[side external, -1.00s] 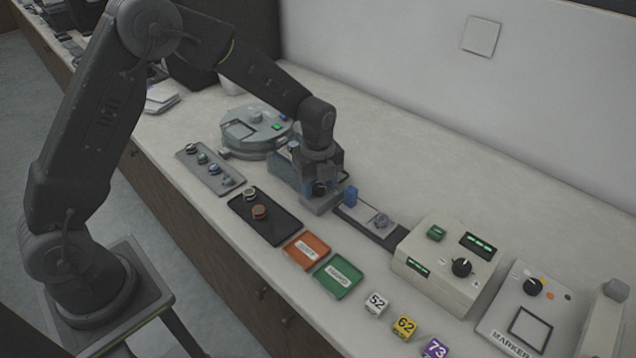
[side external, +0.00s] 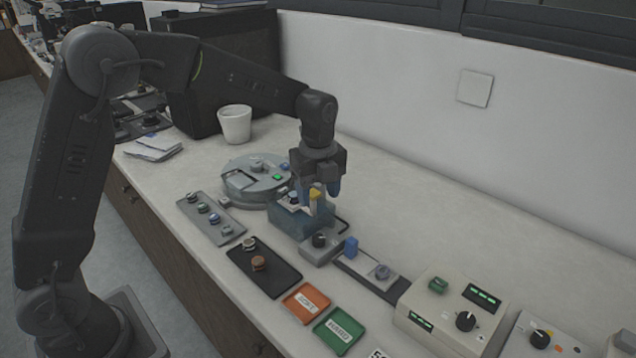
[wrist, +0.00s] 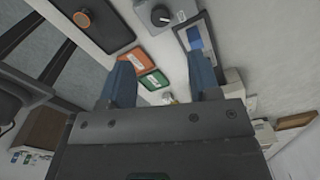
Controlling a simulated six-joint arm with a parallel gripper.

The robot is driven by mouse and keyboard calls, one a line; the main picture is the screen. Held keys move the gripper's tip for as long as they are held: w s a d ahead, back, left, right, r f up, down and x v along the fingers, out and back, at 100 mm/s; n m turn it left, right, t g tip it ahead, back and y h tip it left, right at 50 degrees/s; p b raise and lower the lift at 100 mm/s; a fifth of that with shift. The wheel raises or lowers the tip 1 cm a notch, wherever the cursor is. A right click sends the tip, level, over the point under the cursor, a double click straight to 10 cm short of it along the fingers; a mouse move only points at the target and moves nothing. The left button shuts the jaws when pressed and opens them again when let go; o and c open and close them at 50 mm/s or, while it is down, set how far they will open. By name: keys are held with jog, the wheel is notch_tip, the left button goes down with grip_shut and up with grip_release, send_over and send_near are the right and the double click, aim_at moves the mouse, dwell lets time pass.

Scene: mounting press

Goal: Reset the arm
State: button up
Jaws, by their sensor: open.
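My gripper (side external: 321,192) is open and points down above the mounting press (side external: 302,220), a blue-grey block with a black knob (side external: 320,240) on its front base.
A round grey machine (side external: 256,180) stands behind left of the press. A grey strip with small mounts (side external: 210,218), a black tray (side external: 270,277) and orange and green trays (side external: 306,303) lie in front. A beige control box (side external: 450,310) stands right. Clear bench lies behind right.

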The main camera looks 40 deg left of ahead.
jog(key=shift+r, duration=1)
jog(key=s+a+r+n+t, duration=0.1)
jog(key=s+r+n+t, duration=0.2)
jog(key=s+r+n, duration=0.75)
jog(key=s+f+n+t, duration=0.2)
jog(key=s+f+n, duration=0.1)
jog(key=s+n, duration=0.8)
jog(key=s, duration=0.3)
jog(key=shift+s+a+t, duration=0.3)
jog(key=shift+s+a, duration=0.1)
